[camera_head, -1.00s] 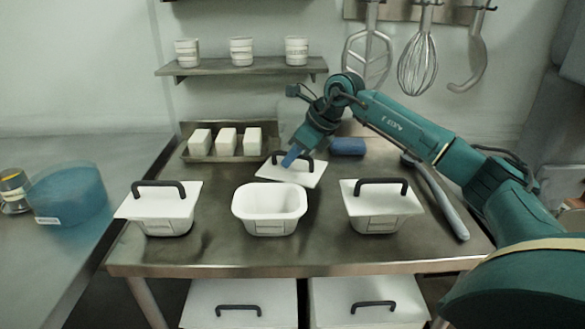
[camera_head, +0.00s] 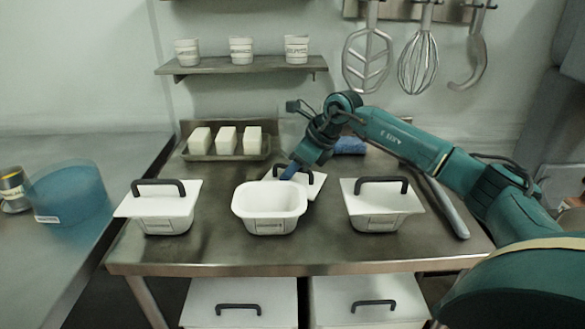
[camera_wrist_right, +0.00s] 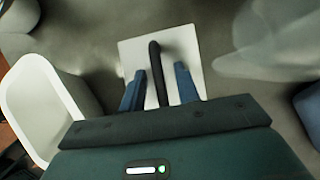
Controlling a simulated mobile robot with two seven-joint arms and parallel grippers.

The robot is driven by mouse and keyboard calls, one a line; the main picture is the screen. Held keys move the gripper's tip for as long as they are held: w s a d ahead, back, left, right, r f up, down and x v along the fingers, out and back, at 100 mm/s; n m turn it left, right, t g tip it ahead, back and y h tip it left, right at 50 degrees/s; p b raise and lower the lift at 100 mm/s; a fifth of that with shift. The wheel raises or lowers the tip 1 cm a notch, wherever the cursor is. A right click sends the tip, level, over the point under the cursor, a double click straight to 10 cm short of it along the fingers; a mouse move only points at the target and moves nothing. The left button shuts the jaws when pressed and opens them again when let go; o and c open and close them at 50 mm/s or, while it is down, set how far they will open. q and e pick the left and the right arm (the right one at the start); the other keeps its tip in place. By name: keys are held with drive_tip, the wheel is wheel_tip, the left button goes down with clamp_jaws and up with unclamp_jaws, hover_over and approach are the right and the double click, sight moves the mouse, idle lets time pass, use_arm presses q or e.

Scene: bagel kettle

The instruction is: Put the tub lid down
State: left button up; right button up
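The white tub lid (camera_head: 314,187) with its black bar handle appears to lie flat on the steel table, just behind the open white tub (camera_head: 270,222). It also shows in the right wrist view (camera_wrist_right: 182,48). My right gripper (camera_head: 287,173) is over the lid. In the wrist view its two blue fingers (camera_wrist_right: 160,86) stand apart on either side of the black handle (camera_wrist_right: 155,72), with gaps showing between fingers and handle. The tub hides part of the lid in the head view. My left gripper is not in view.
Lidded tubs stand left (camera_head: 160,212) and right (camera_head: 383,212) of the open tub. A tray (camera_head: 226,155) with white blocks is at the back left. A blue sponge (camera_head: 350,146) lies behind my right arm. Table is clear between the left lidded tub and the open tub.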

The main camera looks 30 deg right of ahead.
drive_tip(key=shift+r, duration=0.3)
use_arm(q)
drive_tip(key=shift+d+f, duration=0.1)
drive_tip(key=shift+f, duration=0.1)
use_arm(e)
drive_tip(key=v, duration=1.1)
drive_tip(key=shift+s+d+r, duration=0.2)
drive_tip(key=shift+r, duration=0.1)
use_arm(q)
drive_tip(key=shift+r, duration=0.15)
